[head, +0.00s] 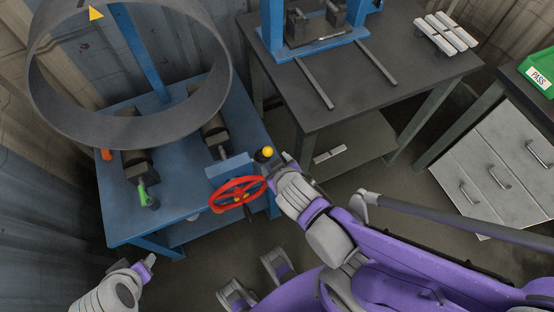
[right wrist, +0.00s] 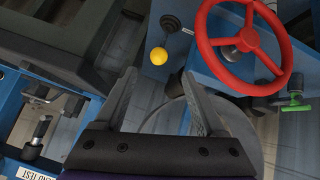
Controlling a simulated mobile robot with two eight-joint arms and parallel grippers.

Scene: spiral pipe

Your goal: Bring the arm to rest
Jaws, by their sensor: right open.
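My right gripper (head: 287,160) reaches in from the lower right in the head view, beside a lever with a yellow ball knob (head: 267,152). In the right wrist view its two fingers (right wrist: 159,75) are spread with nothing between them. The yellow knob (right wrist: 158,56) shows beyond the fingertips, and a red handwheel (right wrist: 244,38) is at upper right. The handwheel (head: 238,196) sits on the front of a blue machine, left of the right gripper. My left gripper (head: 148,262) is at lower left in the head view, apart from the machine; its finger gap is unclear.
The blue machine table (head: 180,215) carries a large grey ring (head: 205,50) and a green handle (head: 146,198). A dark workbench (head: 410,80) with metal bars stands at the back.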

